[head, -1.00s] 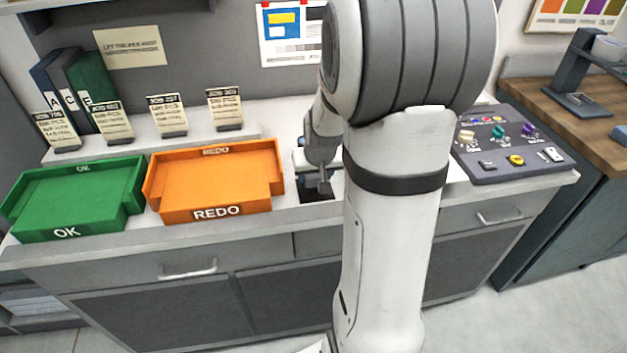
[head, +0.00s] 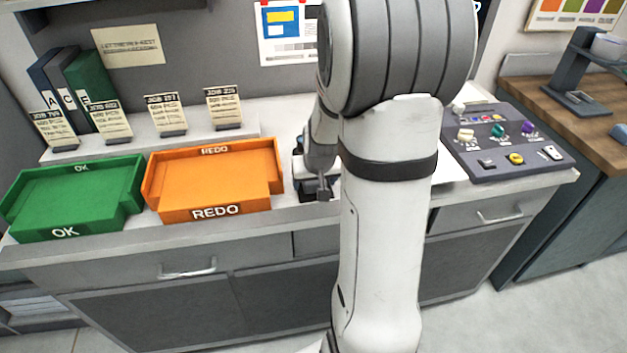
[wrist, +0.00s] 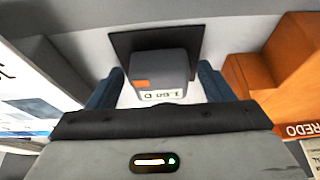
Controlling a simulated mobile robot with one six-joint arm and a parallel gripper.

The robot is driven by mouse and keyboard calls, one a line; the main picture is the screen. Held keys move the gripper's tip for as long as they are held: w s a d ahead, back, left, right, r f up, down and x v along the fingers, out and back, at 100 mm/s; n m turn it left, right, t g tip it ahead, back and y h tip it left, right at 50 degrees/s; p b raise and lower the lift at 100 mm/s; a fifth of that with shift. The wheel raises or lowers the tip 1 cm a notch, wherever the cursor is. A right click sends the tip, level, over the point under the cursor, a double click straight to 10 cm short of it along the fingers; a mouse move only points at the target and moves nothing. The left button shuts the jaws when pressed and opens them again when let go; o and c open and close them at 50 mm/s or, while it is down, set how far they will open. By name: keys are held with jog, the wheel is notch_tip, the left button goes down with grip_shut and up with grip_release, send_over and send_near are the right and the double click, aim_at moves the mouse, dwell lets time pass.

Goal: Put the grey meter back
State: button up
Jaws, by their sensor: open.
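The grey meter (wrist: 158,72) stands on a dark square pad (wrist: 124,44) in the wrist view. It has an orange patch and a pale readout strip on its near side. My gripper (wrist: 160,76) is open, with one blue-grey finger on each side of the meter and a visible gap at both sides. In the head view my gripper (head: 321,186) is low over the counter, just right of the orange tray. There the meter is mostly hidden behind my gripper and arm.
The orange REDO tray (head: 216,211) is close beside my gripper, with the green OK tray (head: 64,232) further left. Job cards (head: 166,113) stand on the ledge behind. A control panel (head: 515,171) lies right, past my arm. A grey block (wrist: 35,62) shows left in the wrist view.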

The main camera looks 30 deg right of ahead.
jog(key=shift+r, duration=0.1)
jog(key=shift+r, duration=0.2)
jog(key=v, duration=1.1)
jog(key=s+a+r+n+g+y, duration=0.1)
jog(key=s+a+r+n, duration=0.1)
jog(key=s+a, duration=1.1)
jog(key=shift+s+n, duration=0.6)
jog(key=shift+s, duration=0.1)
jog(key=shift+r, duration=0.1)
